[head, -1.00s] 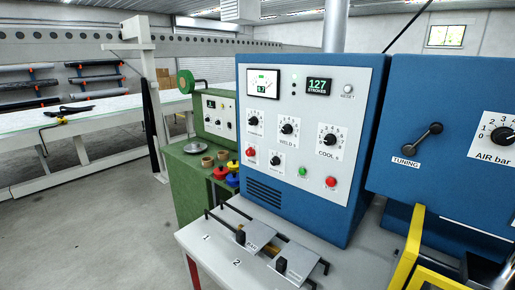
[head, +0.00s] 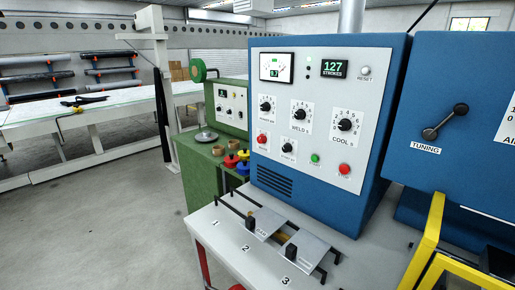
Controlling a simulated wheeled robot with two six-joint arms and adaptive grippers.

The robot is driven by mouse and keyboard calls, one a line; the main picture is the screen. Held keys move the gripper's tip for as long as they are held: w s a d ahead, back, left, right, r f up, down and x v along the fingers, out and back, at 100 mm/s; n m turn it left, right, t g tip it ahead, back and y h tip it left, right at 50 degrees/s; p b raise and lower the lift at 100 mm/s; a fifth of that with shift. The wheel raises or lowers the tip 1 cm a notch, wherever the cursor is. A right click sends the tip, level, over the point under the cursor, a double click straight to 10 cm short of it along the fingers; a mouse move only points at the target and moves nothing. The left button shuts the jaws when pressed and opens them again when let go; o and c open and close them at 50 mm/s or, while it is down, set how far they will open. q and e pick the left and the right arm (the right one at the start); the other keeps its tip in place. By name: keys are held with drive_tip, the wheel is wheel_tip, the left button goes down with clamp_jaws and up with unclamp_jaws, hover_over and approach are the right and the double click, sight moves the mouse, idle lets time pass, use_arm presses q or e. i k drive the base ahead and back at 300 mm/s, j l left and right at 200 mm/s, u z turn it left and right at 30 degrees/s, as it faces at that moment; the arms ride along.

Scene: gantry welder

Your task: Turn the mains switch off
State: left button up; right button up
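The welder's blue cabinet (head: 377,110) stands right of centre in the head view, with a light grey control panel (head: 290,185) facing me. A small red control (head: 262,139) on a white plate sits at the panel's lower left. A green button (head: 314,158) and a red button (head: 344,169) sit at the lower right. Several black dials are on the panel, including the COOL dial (head: 345,125). I cannot read which control is the mains switch, or its position. Neither of my grippers is in view.
A grey table with two sliding metal plates (head: 303,252) and black handles stands before the panel. A yellow frame (head: 425,242) and a second blue box with a TUNING lever (head: 445,122) are at right. A green cabinet (head: 201,175) stands behind left. Open floor (head: 90,235) lies at left.

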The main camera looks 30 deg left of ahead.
sight(261, 139)
drive_tip(key=j+u, duration=0.1)
drive_tip(key=j, duration=0.6)
drive_tip(key=i+j+u, duration=0.1)
drive_tip(key=j, duration=0.6)
drive_tip(key=j+u, duration=0.15)
drive_tip(key=j, duration=0.55)
drive_tip(key=i+j+u, duration=0.1)
drive_tip(key=j, duration=0.6)
drive_tip(key=i, duration=0.05)
